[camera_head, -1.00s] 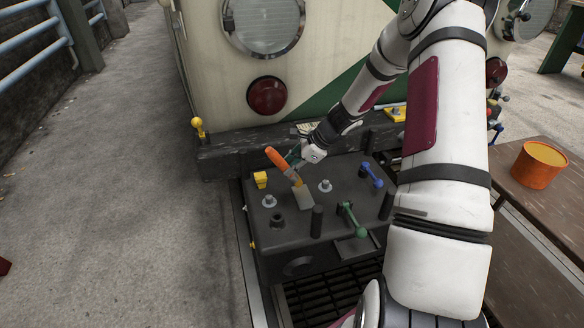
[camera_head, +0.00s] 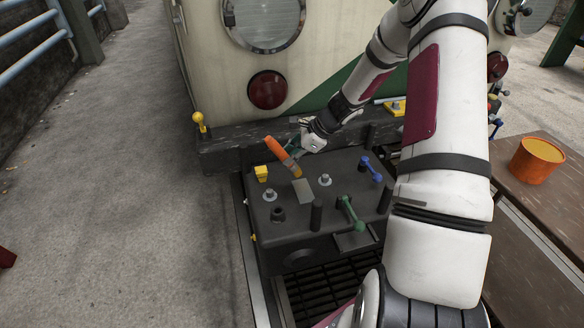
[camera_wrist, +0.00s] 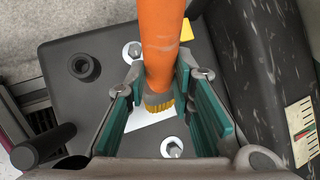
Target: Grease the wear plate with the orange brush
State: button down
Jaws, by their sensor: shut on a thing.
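The orange brush (camera_head: 280,153) has an orange handle, a grey ferrule and short yellow bristles. My gripper (camera_head: 297,156) is shut on it, and in the wrist view its green pads flank the orange handle (camera_wrist: 160,45). The brush is tilted, bristle end down. The wear plate (camera_head: 304,193) is a pale grey rectangle on top of the dark block. In the wrist view the bristles (camera_wrist: 158,103) overlap the pale plate (camera_wrist: 142,121); I cannot tell whether they touch it. My gripper and the brush hide part of the plate there.
The dark block (camera_head: 262,222) carries bolts, black posts, a yellow piece (camera_head: 261,173), a blue handle (camera_head: 371,169) and a green handle (camera_head: 351,212). The tram front (camera_head: 325,65) rises behind. An orange pot (camera_head: 536,162) stands on the brown bench at right.

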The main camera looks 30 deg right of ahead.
jog(key=s+f+b, duration=0.1)
jog(key=f+y+b, duration=0.1)
jog(key=f+b, duration=0.1)
jog(key=s+f+m+t+y+b, duration=0.1)
jog(key=f+b, duration=0.1)
jog(key=shift+s+a+f, duration=0.1)
jog(key=shift+s+a, duration=0.15)
jog(key=shift+s, duration=0.05)
jog(key=c, duration=2.3)
grip_release()
jog(key=shift+r, duration=0.25)
grip_shut()
jog(key=shift+f+b, duration=0.6)
jog(key=shift+f, duration=0.5)
jog(key=shift+d, duration=0.1)
jog(key=shift+s+d+r+p, duration=0.1)
jog(key=shift+s+d+p, duration=0.2)
jog(key=shift+d, duration=0.45)
